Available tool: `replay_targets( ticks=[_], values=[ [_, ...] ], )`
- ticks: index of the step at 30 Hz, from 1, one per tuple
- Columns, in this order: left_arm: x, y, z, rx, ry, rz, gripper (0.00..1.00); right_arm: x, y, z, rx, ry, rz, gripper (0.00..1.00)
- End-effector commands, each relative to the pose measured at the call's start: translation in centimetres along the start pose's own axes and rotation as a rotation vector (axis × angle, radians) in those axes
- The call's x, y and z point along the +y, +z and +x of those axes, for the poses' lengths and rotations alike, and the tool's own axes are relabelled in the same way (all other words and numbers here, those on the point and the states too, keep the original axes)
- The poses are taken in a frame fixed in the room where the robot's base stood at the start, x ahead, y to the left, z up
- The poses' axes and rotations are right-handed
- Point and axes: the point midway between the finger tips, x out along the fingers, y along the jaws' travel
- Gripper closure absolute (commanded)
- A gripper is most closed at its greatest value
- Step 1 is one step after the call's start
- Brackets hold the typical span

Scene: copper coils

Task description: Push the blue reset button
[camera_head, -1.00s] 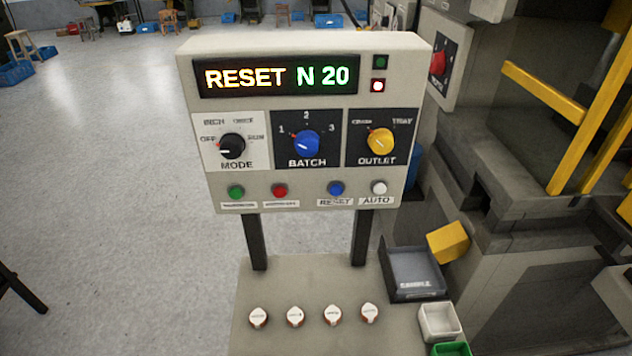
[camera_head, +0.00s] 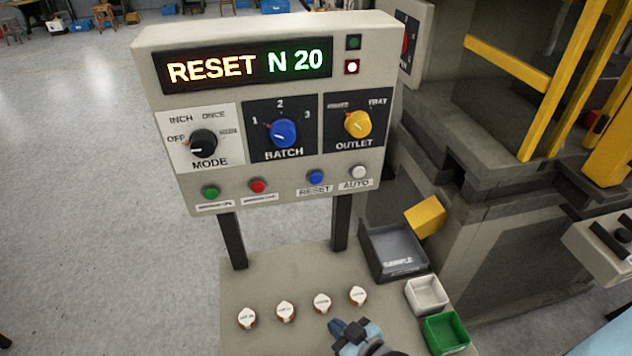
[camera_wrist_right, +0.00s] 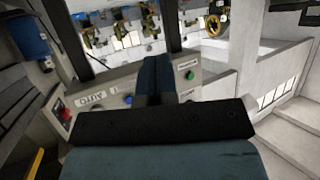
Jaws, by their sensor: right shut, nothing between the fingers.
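The blue reset button (camera_head: 316,177) sits in the lower row of the grey control panel (camera_head: 180,185), above its RESET label and left of the white AUTO button (camera_head: 358,171). My right gripper (camera_head: 341,328) is shut and empty. It is low at the bottom of the head view, below the button and clear of it. In the right wrist view my shut fingers (camera_wrist_right: 155,80) point at the panel, which looks upside down. A blue button (camera_wrist_right: 127,100) shows just left of the fingers there. My left gripper is not in view.
The green (camera_head: 211,192) and red (camera_head: 257,186) buttons share the row. Above are the mode, batch and outlet knobs and a display reading RESET N 20. Several white-topped caps (camera_head: 321,303) stand on the shelf below, with a grey tray (camera_head: 395,250) and small bins at right.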

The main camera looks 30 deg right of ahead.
Motion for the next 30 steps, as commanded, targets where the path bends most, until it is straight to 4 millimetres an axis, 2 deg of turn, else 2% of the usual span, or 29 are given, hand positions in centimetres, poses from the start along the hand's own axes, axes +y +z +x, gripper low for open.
replay_targets(
  ticks=[1, 3, 6, 9, 13, 15, 18, 30],
  values=[
    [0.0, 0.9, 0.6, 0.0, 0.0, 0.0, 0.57, 1.3, -1.8, 1.8, 0.102, 0.012, -0.003, 1.0],
    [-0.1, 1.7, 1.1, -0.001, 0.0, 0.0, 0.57, 3.0, -5.2, 3.5, 0.26, 0.022, -0.001, 1.0],
    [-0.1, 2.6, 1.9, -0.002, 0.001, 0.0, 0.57, 5.3, -10.3, 5.1, 0.494, 0.024, 0.0, 1.0],
    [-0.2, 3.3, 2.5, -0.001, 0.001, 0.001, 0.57, 7.2, -15.1, 5.5, 0.711, 0.011, -0.004, 1.0],
    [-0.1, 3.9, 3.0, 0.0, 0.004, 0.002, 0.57, 8.7, -19.4, 5.1, 0.917, -0.014, -0.012, 1.0],
    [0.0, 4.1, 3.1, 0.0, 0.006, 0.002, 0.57, 9.1, -20.7, 4.8, 0.983, -0.025, -0.016, 1.0],
    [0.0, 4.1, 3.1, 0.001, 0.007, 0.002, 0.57, 9.4, -21.6, 4.5, 1.025, -0.033, -0.018, 1.0],
    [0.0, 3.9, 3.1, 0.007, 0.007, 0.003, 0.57, 9.6, -21.8, 4.8, 1.027, -0.033, -0.018, 1.0]
  ],
)
